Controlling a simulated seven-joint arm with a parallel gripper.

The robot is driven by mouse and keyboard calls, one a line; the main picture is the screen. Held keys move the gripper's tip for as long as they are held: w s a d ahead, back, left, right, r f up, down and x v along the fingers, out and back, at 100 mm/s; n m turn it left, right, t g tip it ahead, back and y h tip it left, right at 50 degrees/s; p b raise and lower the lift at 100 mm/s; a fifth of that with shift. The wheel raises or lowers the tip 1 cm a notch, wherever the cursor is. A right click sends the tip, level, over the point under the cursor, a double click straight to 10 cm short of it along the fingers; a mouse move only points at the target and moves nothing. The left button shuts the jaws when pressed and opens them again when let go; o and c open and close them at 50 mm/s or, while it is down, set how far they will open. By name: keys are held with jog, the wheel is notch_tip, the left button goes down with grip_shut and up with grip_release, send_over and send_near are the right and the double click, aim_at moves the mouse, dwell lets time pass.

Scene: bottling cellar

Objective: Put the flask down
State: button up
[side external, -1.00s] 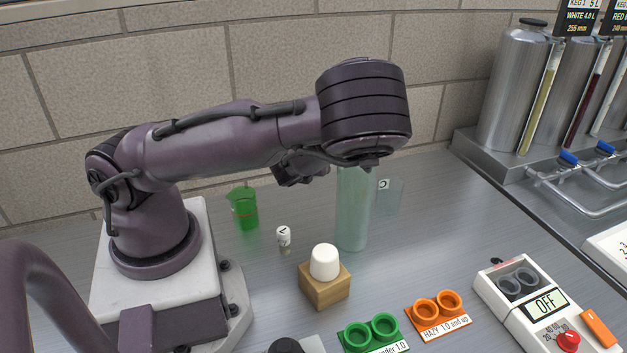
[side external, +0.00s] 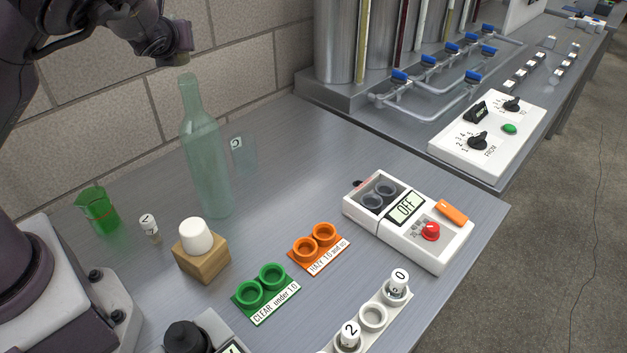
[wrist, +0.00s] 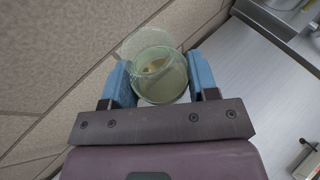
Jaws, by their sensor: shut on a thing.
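In the wrist view my gripper (wrist: 160,82) has its two blue fingers on either side of a round, clear greenish glass vessel, the flask (wrist: 158,86). I look into its round opening, with a yellowish patch inside. Whether its base touches the table is hidden. In the side external view part of my arm shows at the top left, but I cannot make out the fingers or the flask in them. A tall pale-green glass bottle (side external: 206,165) stands upright on the table below that arm part.
Near the bottle are a green beaker (side external: 99,212), a small vial (side external: 150,228), a wooden block (side external: 202,264) with a white cap (side external: 196,236) and a clear C-labelled vessel (side external: 243,160). Green sockets (side external: 262,287), orange sockets (side external: 316,244) and a meter reading OFF (side external: 425,250) lie to the right.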

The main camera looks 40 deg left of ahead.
jog(key=w+d+f+m+t+h, duration=0.1)
jog(key=w+d+m+t+h, duration=0.45)
jog(key=d, duration=0.95)
jog(key=s+d+f+m+h, duration=0.3)
jog(key=s+d+f, duration=0.2)
jog(key=d+f, duration=0.5)
jog(key=w+f, duration=0.3)
jog(key=w, duration=0.1)
jog(key=w+f, duration=0.4)
jog(key=w, duration=0.1)
jog(key=w+f, duration=0.4)
jog(key=shift+w+f, duration=0.25)
jog(key=shift+f, duration=1.5)
jog(key=shift+f, duration=0.1)
